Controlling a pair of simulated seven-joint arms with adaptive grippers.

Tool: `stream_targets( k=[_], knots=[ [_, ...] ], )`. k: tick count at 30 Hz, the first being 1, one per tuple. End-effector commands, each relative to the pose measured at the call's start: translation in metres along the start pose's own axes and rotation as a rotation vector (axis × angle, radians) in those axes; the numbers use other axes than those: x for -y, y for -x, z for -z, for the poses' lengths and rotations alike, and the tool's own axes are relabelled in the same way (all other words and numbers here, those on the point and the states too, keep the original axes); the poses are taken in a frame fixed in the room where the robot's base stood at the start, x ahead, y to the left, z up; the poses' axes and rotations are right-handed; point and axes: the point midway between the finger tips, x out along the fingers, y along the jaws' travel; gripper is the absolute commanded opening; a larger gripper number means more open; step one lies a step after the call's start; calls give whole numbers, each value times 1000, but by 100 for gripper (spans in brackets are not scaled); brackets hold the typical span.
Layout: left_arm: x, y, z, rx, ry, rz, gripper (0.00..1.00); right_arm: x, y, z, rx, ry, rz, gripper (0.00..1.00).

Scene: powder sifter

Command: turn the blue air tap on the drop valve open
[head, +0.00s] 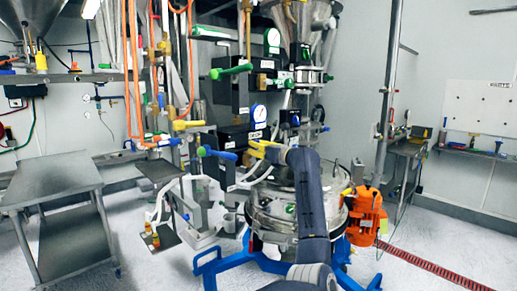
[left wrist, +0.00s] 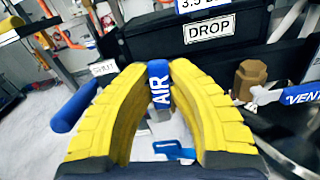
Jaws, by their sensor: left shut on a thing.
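In the left wrist view the blue air tap (left wrist: 158,86), lettered AIR, stands between my two yellow fingers. My left gripper (left wrist: 157,72) is shut on it, with a finger on each side. The tap's lower end and pivot are partly hidden. Behind it is the black drop valve box (left wrist: 190,42) with a white DROP label (left wrist: 210,28). In the head view my left gripper (head: 260,148) reaches the lower black valve box (head: 232,140) above the sifter; the air tap cannot be made out there. My right gripper is not in view.
A blue handle (left wrist: 75,105) lies left of the fingers in the wrist view. A blue VENT tag (left wrist: 303,94) and a brass fitting (left wrist: 249,78) are close on the right. The steel sifter (head: 270,212) with an orange motor (head: 366,216) stands below. A steel table (head: 50,182) stands left.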

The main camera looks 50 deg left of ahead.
Motion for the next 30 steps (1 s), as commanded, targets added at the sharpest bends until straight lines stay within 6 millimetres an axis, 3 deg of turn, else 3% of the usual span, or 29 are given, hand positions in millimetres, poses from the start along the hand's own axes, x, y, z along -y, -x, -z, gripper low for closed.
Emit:
stream_targets(
  k=[9,26,27,30],
  knots=[
    [-8,-1,-1,2,120,-2,0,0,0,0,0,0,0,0],
    [-10,-1,0,1,147,-2,0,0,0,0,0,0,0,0],
    [-10,-1,0,1,147,-2,19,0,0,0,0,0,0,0],
    [-9,-1,0,1,146,-2,30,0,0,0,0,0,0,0]
  ],
)
